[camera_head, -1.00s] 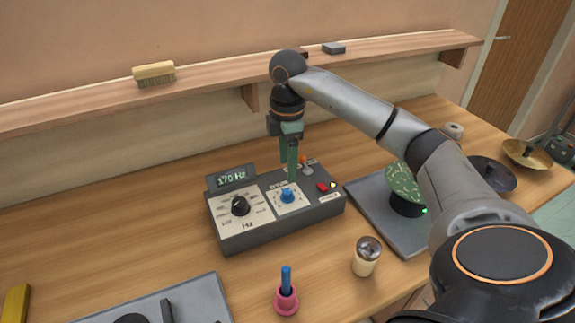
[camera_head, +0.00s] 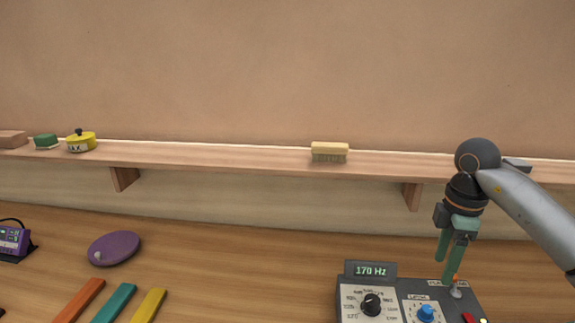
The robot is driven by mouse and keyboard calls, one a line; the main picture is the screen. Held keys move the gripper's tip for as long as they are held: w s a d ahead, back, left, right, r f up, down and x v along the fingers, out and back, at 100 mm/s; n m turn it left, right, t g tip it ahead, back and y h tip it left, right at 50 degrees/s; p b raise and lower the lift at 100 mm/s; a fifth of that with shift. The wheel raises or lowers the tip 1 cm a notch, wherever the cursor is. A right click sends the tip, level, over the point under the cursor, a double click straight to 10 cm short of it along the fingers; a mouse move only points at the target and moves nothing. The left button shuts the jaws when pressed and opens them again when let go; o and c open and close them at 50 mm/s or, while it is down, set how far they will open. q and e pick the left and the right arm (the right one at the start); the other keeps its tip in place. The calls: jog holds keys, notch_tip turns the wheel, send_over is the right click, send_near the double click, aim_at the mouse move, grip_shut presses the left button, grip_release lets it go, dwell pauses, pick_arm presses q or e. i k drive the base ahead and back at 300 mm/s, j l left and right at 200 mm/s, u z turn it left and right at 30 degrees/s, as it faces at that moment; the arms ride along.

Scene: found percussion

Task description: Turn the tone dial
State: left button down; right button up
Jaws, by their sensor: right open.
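The grey tone box (camera_head: 394,286) stands at the bottom right of the head view, its lower part cut off by the frame. Its display (camera_head: 371,271) reads 170 Hz. A black dial (camera_head: 372,304) with a printed scale is on its left panel, and a blue knob (camera_head: 426,313) is on its right panel. My right gripper (camera_head: 447,268) points down with its green fingers apart and empty. It appears above and behind the blue knob, apart from it, and to the right of the black dial. My left gripper is out of view.
A wooden shelf (camera_head: 230,158) along the wall holds a brush (camera_head: 329,152) and a yellow pot (camera_head: 81,142). A purple disc (camera_head: 115,248) and coloured bars lie left. The table's middle is clear.

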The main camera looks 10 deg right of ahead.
aim_at(371, 307)
jog(key=k, duration=1)
